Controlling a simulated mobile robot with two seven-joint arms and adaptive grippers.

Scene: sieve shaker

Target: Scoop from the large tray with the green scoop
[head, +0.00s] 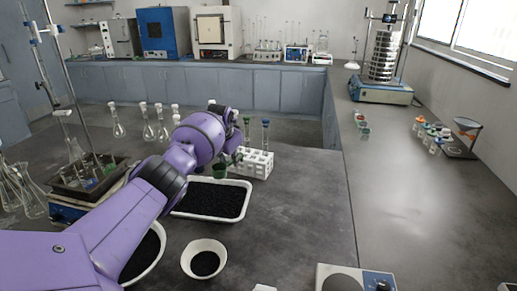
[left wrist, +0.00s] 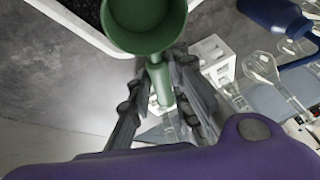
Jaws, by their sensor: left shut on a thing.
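The green scoop (head: 219,171) hangs above the back edge of the large tray in the head view. In the left wrist view the scoop's round cup (left wrist: 146,22) is at the top and its handle runs down between my fingers. My left gripper (left wrist: 160,85) is shut on that handle. The large white tray (head: 246,204) holds black granular material and lies on the dark bench below the gripper. A corner of the tray (left wrist: 118,45) shows in the left wrist view. The inside of the cup looks empty. My right gripper is in neither view.
A white rack (head: 257,165) stands just behind the tray. A white bowl of black material (head: 204,246) sits in front, and a larger bowl (head: 150,252) is partly behind my arm. Flasks (head: 149,130) stand at back left.

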